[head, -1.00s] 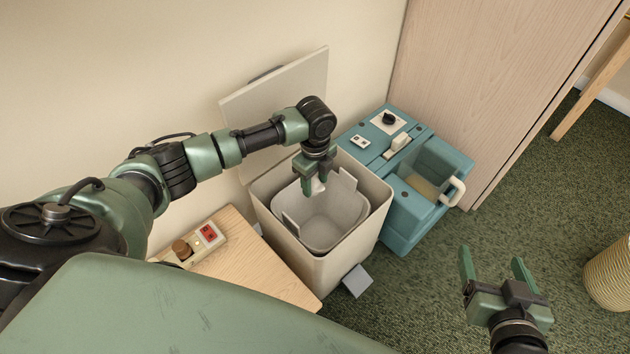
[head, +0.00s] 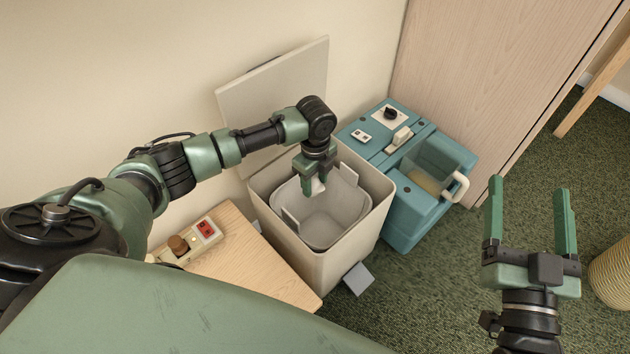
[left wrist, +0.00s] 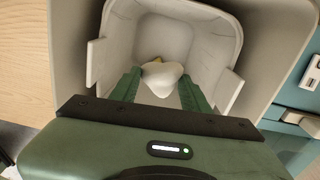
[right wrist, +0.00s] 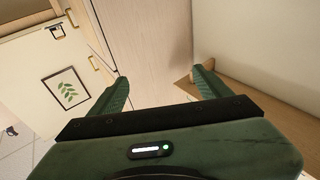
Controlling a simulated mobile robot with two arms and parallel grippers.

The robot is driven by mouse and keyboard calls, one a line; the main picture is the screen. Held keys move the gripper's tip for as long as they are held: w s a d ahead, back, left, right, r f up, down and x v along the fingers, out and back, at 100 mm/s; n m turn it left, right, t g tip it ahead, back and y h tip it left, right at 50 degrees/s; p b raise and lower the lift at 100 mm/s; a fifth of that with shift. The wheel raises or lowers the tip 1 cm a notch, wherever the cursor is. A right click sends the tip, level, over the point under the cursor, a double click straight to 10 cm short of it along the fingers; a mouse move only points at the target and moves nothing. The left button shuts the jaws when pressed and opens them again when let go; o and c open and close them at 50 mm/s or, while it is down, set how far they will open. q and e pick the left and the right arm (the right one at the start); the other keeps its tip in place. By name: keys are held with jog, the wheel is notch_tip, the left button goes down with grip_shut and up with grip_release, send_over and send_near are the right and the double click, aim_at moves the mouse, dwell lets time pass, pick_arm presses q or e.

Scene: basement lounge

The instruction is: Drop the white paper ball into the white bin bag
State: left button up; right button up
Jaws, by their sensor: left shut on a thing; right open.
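The white paper ball (head: 318,186) is between the fingers of my left gripper (head: 312,189). It shows clearly in the left wrist view (left wrist: 163,80), with the left gripper (left wrist: 160,88) shut on it. The ball is held over the open white bin bag (head: 335,222), which lines the cream bin (head: 318,268). The bag's pale walls surround the ball in the left wrist view (left wrist: 218,45). Something small and yellow shows just beyond the ball, mostly hidden. My right gripper (head: 529,190) is open and empty, away to the right of the bin.
The bin's lid (head: 275,95) stands raised against the wall. A teal machine (head: 410,215) with a clear tank is right of the bin. A wooden table (head: 245,265) bearing a small switch box (head: 190,242) is to the left. A ribbed basket (head: 612,272) stands far right.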

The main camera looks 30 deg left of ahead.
aim_at(315, 182)
jog(key=shift+r, duration=0.2)
pick_arm(q)
jog(key=o, duration=1.4)
jog(key=shift+c, duration=0.2)
jog(key=shift+r, duration=0.1)
jog(key=shift+r, duration=0.25)
notch_tip(315, 182, up, 3)
jog(key=shift+p, duration=0.85)
notch_tip(315, 182, up, 4)
jog(key=shift+f+p, duration=0.1)
jog(key=shift+p, duration=0.6)
pick_arm(e)
jog(key=s+d+f+g+h, duration=0.1)
jog(key=f+g, duration=0.3)
jog(key=f, duration=0.2)
jog(key=s+d+f+g+h, duration=0.1)
jog(key=s+f+g, duration=0.1)
jog(key=f, duration=0.5)
jog(key=shift+d+f+g+h, duration=0.3)
jog(key=shift+d+g, duration=0.05)
jog(key=shift+g, duration=0.55)
